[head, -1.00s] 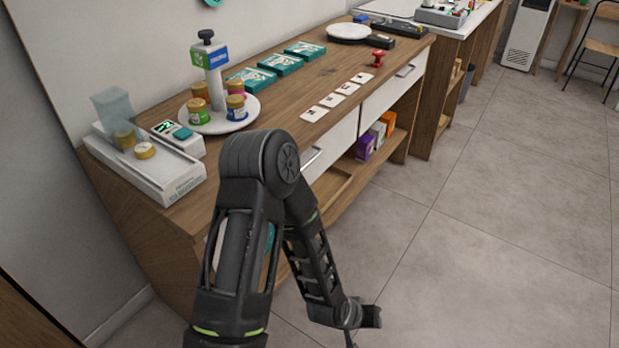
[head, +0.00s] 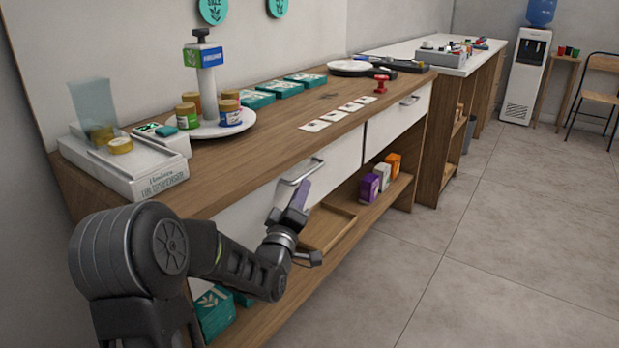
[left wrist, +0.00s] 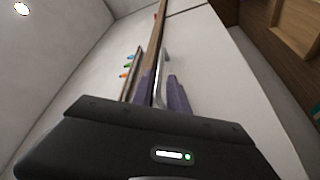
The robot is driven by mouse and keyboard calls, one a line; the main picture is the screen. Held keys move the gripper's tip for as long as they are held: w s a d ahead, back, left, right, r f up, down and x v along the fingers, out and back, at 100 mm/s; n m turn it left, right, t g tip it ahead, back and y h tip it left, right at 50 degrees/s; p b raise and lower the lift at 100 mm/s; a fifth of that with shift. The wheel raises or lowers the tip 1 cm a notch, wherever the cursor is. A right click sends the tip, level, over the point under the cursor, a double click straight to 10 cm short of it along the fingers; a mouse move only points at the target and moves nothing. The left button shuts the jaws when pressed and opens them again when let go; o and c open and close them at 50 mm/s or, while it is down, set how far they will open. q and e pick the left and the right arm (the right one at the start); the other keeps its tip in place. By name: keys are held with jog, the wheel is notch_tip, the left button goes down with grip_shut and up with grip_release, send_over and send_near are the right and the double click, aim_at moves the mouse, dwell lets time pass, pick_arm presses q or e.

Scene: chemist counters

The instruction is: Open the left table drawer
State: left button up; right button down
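The left table drawer (head: 335,160) has a white front that looks flush with the wooden counter. Its metal bar handle (head: 300,171) is near the top of the front; the handle also shows in the left wrist view (left wrist: 163,70). My left gripper (head: 301,192) is just below and in front of this handle. In the left wrist view its purple fingers (left wrist: 164,90) stand apart, with the handle's line running between them. I cannot tell whether they touch it. My right gripper is in neither view.
The right drawer (head: 400,118) is shut. A shelf below holds an open wooden tray (head: 328,232) and small boxes (head: 368,188).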

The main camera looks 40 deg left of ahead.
aim_at(310, 171)
pick_arm(q)
jog(key=shift+x, duration=3.85)
jog(key=shift+c, duration=0.4)
grip_shut()
jog(key=shift+f, duration=0.1)
